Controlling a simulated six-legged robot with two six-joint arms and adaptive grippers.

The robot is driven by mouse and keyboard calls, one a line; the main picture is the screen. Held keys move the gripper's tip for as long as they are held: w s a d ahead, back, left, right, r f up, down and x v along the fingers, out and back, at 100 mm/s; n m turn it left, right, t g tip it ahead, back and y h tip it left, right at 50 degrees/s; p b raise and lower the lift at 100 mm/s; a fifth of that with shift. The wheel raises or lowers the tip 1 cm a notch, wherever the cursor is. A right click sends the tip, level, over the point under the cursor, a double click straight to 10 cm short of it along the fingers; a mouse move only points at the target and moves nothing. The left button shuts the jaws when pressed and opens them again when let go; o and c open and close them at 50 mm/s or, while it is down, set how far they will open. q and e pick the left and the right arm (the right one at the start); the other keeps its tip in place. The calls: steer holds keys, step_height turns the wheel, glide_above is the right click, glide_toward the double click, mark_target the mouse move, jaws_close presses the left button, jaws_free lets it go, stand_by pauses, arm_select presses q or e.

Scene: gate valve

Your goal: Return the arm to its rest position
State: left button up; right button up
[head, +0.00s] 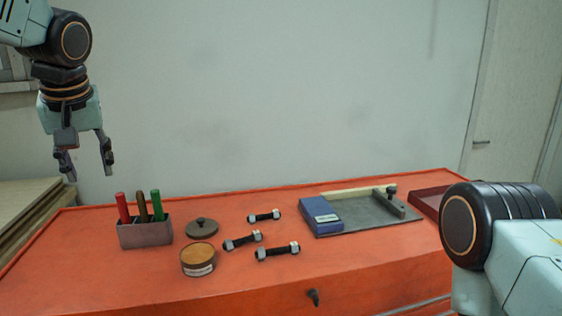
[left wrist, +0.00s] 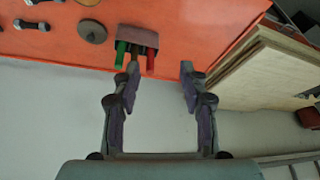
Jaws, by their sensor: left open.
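My left gripper (head: 88,170) hangs at the upper left in the head view, its fingers pointing down and apart, with nothing between them. It is above the left end of the orange bench (head: 130,290), clear of everything on it. In the left wrist view the gripper (left wrist: 160,70) is also open and empty, its two fingers spread. My right arm shows only as a dark joint and pale link at the lower right of the head view; its gripper is out of view. No gate valve can be made out in either view.
A grey holder (head: 146,234) with red, brown and green sticks stands below the left gripper. A round tin (head: 198,262), a lid (head: 201,229), several bolts (head: 277,251), a blue box (head: 320,217) and a grey plate (head: 365,222) lie farther right. Boards (head: 25,205) are stacked at left.

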arm_select(q)
steer(key=s+d+f+m+g+h, duration=0.1)
steer(key=s+d+f, duration=0.15)
steer(key=f, duration=0.85)
steer(key=s+d+f+m+h, duration=0.1)
steer(key=s+d+f, duration=0.15)
steer(key=f, duration=0.75)
steer(key=s+d+f+m+g+h, duration=0.1)
steer(key=s+d+f+m, duration=0.15)
steer(key=f, duration=0.85)
steer(key=s+d+f+g, duration=0.1)
steer(key=s+d+f, duration=0.2)
steer(key=s+f, duration=1.1)
steer(key=s+f+m+g, duration=0.1)
steer(key=s+f, duration=0.1)
steer(key=s, duration=1.4)
step_height(320, 180, down, 11)
steer(key=w+b, duration=0.1)
steer(key=b, duration=1)
steer(key=shift+w+a, duration=0.15)
steer(key=shift+w, duration=0.05)
arm_select(e)
step_height(320, 180, down, 11)
steer(key=shift+s+r, duration=0.15)
steer(key=shift+s, duration=0.05)
